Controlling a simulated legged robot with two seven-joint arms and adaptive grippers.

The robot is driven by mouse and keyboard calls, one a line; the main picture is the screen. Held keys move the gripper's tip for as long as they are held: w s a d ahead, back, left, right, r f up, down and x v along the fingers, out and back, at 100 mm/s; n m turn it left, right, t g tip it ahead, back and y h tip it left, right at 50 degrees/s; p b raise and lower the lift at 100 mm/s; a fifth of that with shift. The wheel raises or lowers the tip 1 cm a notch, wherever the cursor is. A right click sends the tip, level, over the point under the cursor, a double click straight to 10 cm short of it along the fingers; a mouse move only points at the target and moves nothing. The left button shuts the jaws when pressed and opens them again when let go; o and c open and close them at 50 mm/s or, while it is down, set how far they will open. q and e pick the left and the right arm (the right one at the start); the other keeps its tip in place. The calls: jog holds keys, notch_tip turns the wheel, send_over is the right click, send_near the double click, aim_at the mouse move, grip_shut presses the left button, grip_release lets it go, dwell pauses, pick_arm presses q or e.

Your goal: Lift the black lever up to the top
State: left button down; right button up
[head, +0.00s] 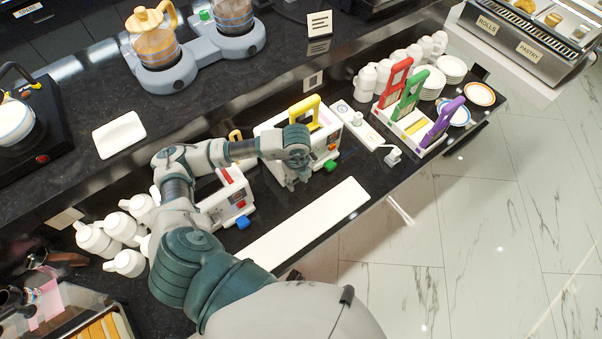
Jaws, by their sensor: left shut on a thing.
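A white toaster (265,129) with a yellow-framed piece standing in its top is on the dark counter near the centre. A green lever or knob (330,165) and an orange knob (332,148) show on its front. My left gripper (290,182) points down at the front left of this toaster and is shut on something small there. The black lever cannot be made out; the gripper and wrist cover that part of the toaster, where it seems to be held. My right gripper is not in view.
A second white toaster (210,208) with a blue lever (243,222) stands close left, partly behind my arm. A long white board (305,225) lies in front. A white rack (408,126) with coloured frames, cups and plates stand to the right. Several white mugs (97,239) stand left.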

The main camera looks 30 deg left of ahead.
pick_arm(q)
jog(key=shift+w+a+r+p, duration=0.15)
jog(key=shift+r+p, duration=1.7)
jog(key=shift+r, duration=0.85)
jog(key=c, duration=0.7)
grip_release()
jog(key=shift+f, duration=0.15)
jog(key=shift+c, duration=0.2)
jog(key=shift+o, duration=0.8)
jog(key=shift+a+f, duration=0.1)
jog(key=shift+w+a+f, duration=0.1)
jog(key=shift+a, duration=0.05)
jog(key=shift+r, duration=0.55)
notch_tip(320, 180, up, 7)
jog(key=p, duration=0.5)
jog(key=shift+p, duration=0.3)
